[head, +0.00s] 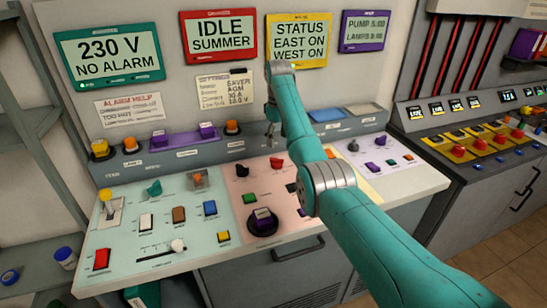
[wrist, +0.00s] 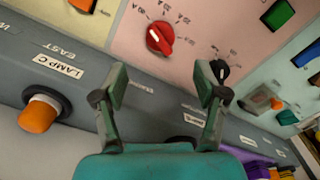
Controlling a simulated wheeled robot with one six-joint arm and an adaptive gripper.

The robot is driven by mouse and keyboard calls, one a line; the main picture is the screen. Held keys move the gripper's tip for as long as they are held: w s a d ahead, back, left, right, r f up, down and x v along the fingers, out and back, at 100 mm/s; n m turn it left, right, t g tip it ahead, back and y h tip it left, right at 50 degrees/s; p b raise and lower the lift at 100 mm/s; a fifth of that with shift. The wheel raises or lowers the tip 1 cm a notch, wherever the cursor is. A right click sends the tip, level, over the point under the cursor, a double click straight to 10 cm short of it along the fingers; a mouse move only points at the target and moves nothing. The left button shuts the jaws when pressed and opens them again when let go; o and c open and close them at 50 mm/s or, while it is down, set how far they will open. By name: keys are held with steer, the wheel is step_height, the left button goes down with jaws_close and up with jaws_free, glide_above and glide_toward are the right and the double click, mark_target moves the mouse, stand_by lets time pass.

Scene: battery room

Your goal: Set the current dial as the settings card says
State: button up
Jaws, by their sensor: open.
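The settings card (head: 226,91) hangs on the back wall; its right column seems to read SAVER, AGM, an amp value that looks like 10 A, and a volt value; small print is blurred. A red dial (head: 276,163) stands on the pink panel. In the wrist view the red dial (wrist: 160,38) has a white pointer mark and a ring of small labels that seem to end in A; its exact setting is unreadable. My gripper (head: 270,132) is over the panel's back edge. Its fingers (wrist: 160,84) are open and empty, apart from the red dial.
A black knob (wrist: 219,72) sits close to the right fingertip in the wrist view. A green switch (wrist: 280,15) is farther off. An orange lamp (wrist: 40,113) stands on the grey ledge. A large black knob (head: 262,222) with a purple top is on the pink panel's front.

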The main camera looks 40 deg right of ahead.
mark_target(277, 159)
step_height(277, 159, down, 10)
steer(key=shift+r, duration=0.1)
stand_by(0.4)
steer(key=c, duration=1.1)
